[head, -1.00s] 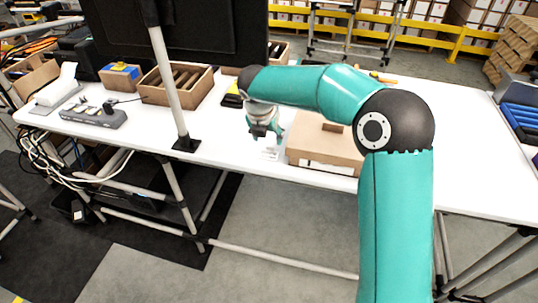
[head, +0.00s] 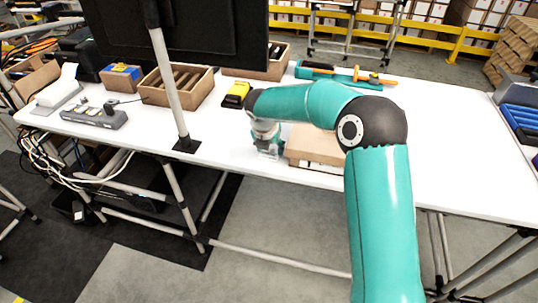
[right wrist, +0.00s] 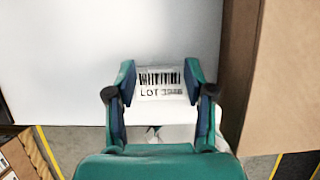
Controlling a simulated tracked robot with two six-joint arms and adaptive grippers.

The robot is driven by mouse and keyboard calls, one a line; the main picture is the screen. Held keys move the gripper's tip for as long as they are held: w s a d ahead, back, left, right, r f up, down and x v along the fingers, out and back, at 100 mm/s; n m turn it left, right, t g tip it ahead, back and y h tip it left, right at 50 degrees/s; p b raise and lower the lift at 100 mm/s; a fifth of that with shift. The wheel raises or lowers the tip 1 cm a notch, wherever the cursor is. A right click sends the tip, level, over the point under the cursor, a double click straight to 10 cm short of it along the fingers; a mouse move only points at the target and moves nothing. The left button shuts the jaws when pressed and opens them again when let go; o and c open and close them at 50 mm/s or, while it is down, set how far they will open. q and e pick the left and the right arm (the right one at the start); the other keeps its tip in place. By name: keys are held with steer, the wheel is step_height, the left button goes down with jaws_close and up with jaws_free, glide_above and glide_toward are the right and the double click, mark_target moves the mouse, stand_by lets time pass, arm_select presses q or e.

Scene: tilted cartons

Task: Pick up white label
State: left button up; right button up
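The white label (right wrist: 160,83), with a barcode and "LOT" text, lies on the white table near its front edge in the right wrist view. My right gripper (right wrist: 160,72) is open, with one teal finger on each side of the label. The fingers are very close to the label's side edges; I cannot tell if they touch. In the head view my right gripper (head: 267,150) is low over the table, left of the carton, and it hides the label. My left gripper is not in view.
A brown carton (head: 315,147) stands close on the right of my right gripper. A yellow and black device (head: 236,95) and cardboard trays (head: 177,86) are behind and left. A monitor pole (head: 172,85) stands left. The table's right part (head: 455,150) is clear.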

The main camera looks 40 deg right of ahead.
steer(key=shift+f, duration=0.1)
steer(key=c, duration=0.6)
steer(key=shift+a, duration=0.1)
